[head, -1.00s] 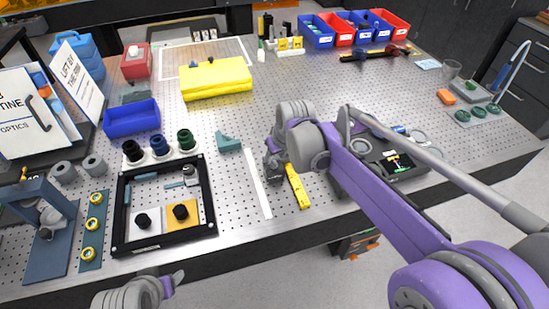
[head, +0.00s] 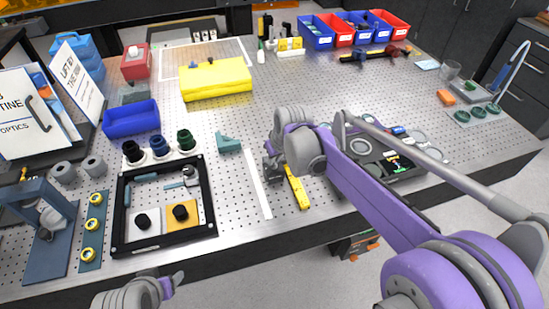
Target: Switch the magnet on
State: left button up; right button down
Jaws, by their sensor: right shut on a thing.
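My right gripper (head: 271,169) is low over the middle of the bench, between a white strip and a yellow bar (head: 297,188). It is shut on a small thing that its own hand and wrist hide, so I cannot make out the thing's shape. The yellow bar lies just right of the fingers; I cannot tell whether they touch it. My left gripper (head: 178,278) is at the bottom edge, in front of the bench, mostly cut off; its opening does not show. I cannot clearly identify the magnet or its switch.
A black frame (head: 118,215) with knobbed plates lies left. A white strip (head: 257,184) and a teal block (head: 228,143) lie near the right gripper. A dark tray (head: 412,171) lies behind my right arm.

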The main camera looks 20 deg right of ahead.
jog(key=shift+m+h, duration=0.5)
jog(key=shift+m, duration=0.7)
jog(key=c, duration=0.9)
grip_release()
jog(key=v, duration=1)
jog(key=shift+s+r, duration=0.3)
jog(key=shift+r, duration=0.05)
jog(key=shift+t, duration=0.8)
jog(key=s+d+f, duration=0.1)
jog(key=s+f, duration=0.3)
jog(key=s, duration=0.3)
jog(key=s+d+f, duration=0.1)
jog(key=s+f, duration=0.4)
jog(key=s, duration=0.2)
jog(key=s+f, duration=0.4)
jog(key=s, duration=0.3)
jog(key=shift+d+f, duration=0.4)
